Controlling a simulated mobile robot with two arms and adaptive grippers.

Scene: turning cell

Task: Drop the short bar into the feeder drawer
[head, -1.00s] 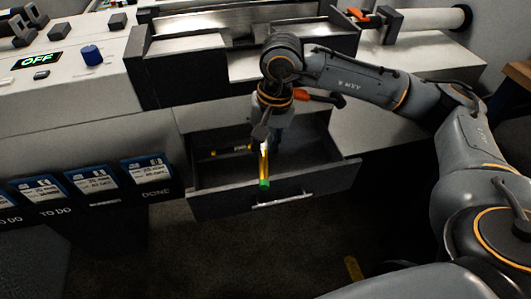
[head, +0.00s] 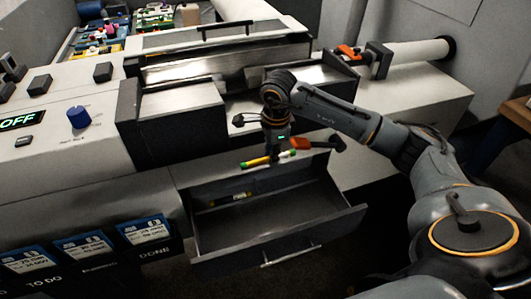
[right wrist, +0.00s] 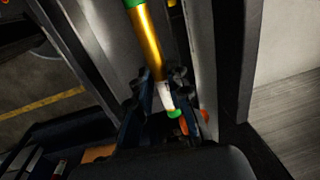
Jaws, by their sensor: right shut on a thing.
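The short bar (head: 257,161) is yellow with green ends. My right gripper (head: 273,158) is shut on it, and the bar lies roughly level across the fingers, above the back part of the open feeder drawer (head: 335,222). In the right wrist view the bar (right wrist: 150,40) runs up from between the fingers (right wrist: 160,98), with a pale stretch and a green end at the fingers. The drawer is dark grey, pulled out from the machine's front, with a light handle. Its visible floor is bare. My left gripper is not in view.
Cards hang at lower left. A wooden bench (head: 515,115) is at right.

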